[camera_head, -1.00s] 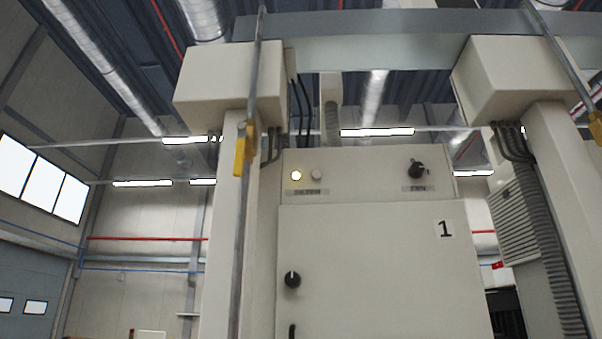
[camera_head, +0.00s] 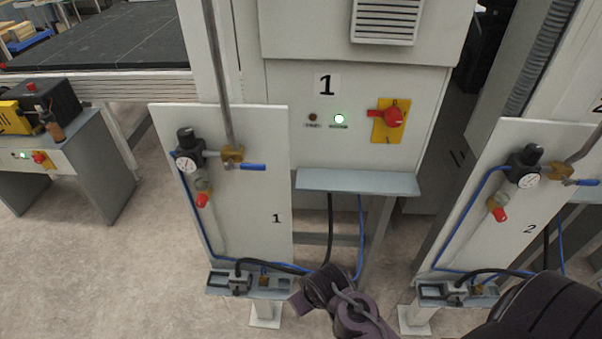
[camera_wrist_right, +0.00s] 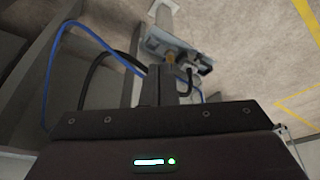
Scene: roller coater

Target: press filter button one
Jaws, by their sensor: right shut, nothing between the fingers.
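In the head view, white panel 1 (camera_head: 265,185) carries an air filter unit with a black knob, a round gauge (camera_head: 186,160) and a red piece (camera_head: 202,199) at its lower end. I cannot tell for certain that this red piece is filter button one. My right gripper (camera_wrist_right: 166,85) is shut and empty in the right wrist view. My left gripper cannot be made out.
Panel 2 (camera_head: 475,215) at the right has a similar unit. A valve with a blue lever (camera_head: 252,167) is beside unit 1. Blue hoses, black cables and a low connector tray (camera_head: 235,284) are near the legs. The floor at left is open.

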